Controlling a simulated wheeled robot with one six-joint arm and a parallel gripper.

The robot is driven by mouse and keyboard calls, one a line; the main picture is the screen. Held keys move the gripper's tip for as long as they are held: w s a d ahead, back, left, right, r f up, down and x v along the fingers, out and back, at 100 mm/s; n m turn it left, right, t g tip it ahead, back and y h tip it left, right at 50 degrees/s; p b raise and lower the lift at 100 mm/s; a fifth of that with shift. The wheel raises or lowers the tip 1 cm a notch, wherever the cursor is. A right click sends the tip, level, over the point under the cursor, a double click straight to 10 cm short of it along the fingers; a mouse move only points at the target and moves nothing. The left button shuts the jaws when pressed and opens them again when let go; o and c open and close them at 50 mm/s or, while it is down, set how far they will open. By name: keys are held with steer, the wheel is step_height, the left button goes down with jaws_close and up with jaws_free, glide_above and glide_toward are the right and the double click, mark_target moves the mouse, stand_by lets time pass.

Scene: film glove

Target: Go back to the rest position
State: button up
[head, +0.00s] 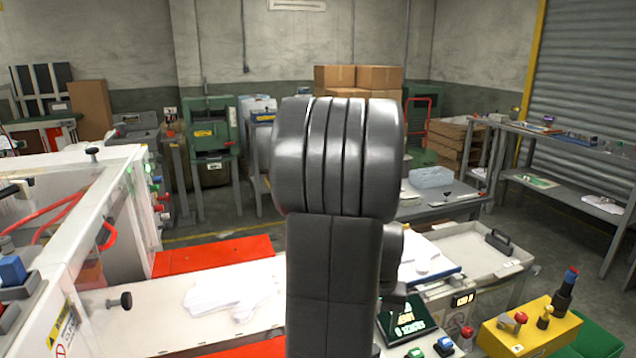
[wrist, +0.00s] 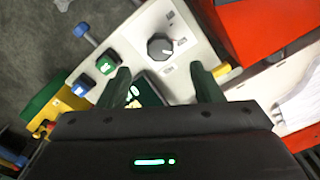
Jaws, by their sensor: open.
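My gripper (wrist: 162,88) shows in the wrist view with its two dark fingers spread apart and nothing between them. It is over a white control panel (wrist: 130,42) with a dark round knob (wrist: 160,47), a green button (wrist: 106,64) and a blue button (wrist: 82,87). A dark display (wrist: 146,91) lies partly hidden behind the fingers and gripper body. In the head view my arm fills the middle and hides the gripper. The display (head: 404,318) shows there just right of my arm.
White gloves (head: 230,293) lie on a pale surface between red panels (head: 215,256). A white machine frame (head: 130,175) stands left. A yellow box (head: 525,328) with knobs is at lower right. A grey table (head: 440,208) and shelves (head: 570,190) stand behind.

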step_height(320, 180, up, 6)
step_height(320, 180, down, 14)
steer(key=shift+s+f+b, duration=0.1)
steer(key=shift+f+b, duration=0.15)
steer(key=shift+b, duration=0.05)
steer(key=shift+r+n, duration=0.1)
steer(key=shift+n, duration=0.4)
steer(key=n+p, duration=0.1)
steer(key=n, duration=0.3)
steer(key=shift+r, duration=0.1)
steer(key=n+p, duration=0.1)
steer(key=n, duration=0.5)
steer(key=shift+d+n, duration=0.1)
steer(key=shift+n, duration=0.2)
steer(key=shift+r+p, duration=0.25)
steer(key=shift+p, duration=0.05)
step_height(320, 180, up, 9)
